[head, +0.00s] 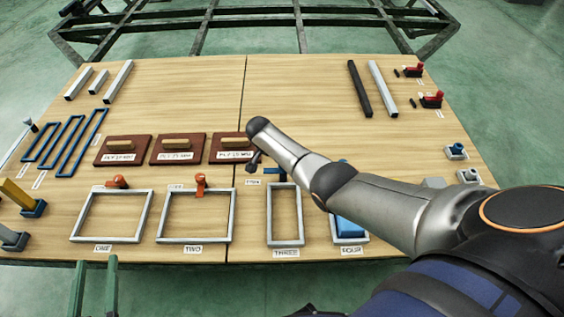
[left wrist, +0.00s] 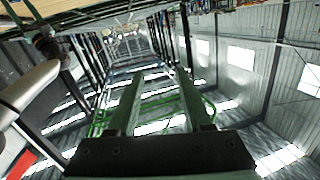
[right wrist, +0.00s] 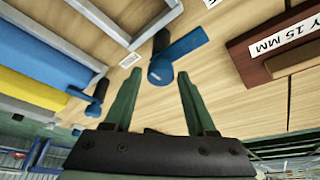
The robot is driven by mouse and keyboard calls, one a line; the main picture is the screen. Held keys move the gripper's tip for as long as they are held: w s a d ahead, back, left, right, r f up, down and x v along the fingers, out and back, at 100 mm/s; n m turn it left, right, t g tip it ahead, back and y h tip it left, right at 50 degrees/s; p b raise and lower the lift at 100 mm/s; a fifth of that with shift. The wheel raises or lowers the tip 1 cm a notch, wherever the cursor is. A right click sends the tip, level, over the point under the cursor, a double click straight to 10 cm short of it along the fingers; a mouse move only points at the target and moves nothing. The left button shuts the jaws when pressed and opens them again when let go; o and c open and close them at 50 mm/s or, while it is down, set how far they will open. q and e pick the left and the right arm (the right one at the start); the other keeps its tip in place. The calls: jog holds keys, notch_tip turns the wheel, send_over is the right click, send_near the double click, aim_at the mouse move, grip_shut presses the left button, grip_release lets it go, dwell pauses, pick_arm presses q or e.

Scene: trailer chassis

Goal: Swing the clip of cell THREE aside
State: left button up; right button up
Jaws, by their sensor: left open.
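Cell THREE's pale frame (head: 270,220) stands at the front of the table in the head view. Its blue clip (head: 272,170) lies at the frame's back edge. In the right wrist view the blue clip (right wrist: 186,46) has a round knob just beyond and between my right fingertips. My right gripper (right wrist: 159,74) is open and empty; whether it touches the knob I cannot tell. In the head view my right arm hides most of this gripper. My left gripper (head: 95,262) is open and empty, low at the table's front edge; it also shows in the left wrist view (left wrist: 160,78).
Cell FOUR, with a blue panel (head: 350,228) and its own blue clip (right wrist: 97,102), is beside THREE, partly behind my arm. Cells ONE (head: 73,222) and TWO (head: 162,222) have orange clips. Brown boards (head: 178,158) with handles lie behind them. The table's back middle is clear.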

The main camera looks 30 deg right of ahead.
jog(key=shift+o, duration=1)
jog(key=shift+a+r, duration=0.1)
jog(key=shift+r, duration=0.1)
jog(key=shift+p+v, duration=0.85)
jog(key=shift+v, duration=0.1)
pick_arm(q)
jog(key=s+f+n+g+y+p, duration=0.1)
jog(key=s+f+g+p, duration=0.4)
jog(key=f, duration=0.8)
jog(key=shift+s+d+n+g+y, duration=0.35)
jog(key=shift+s+n+g, duration=0.25)
jog(key=shift+s+g, duration=0.8)
pick_arm(e)
jog(key=w+v, duration=0.1)
jog(key=v, duration=0.9)
jog(key=shift+s, duration=0.5)
jog(key=shift+r, duration=0.1)
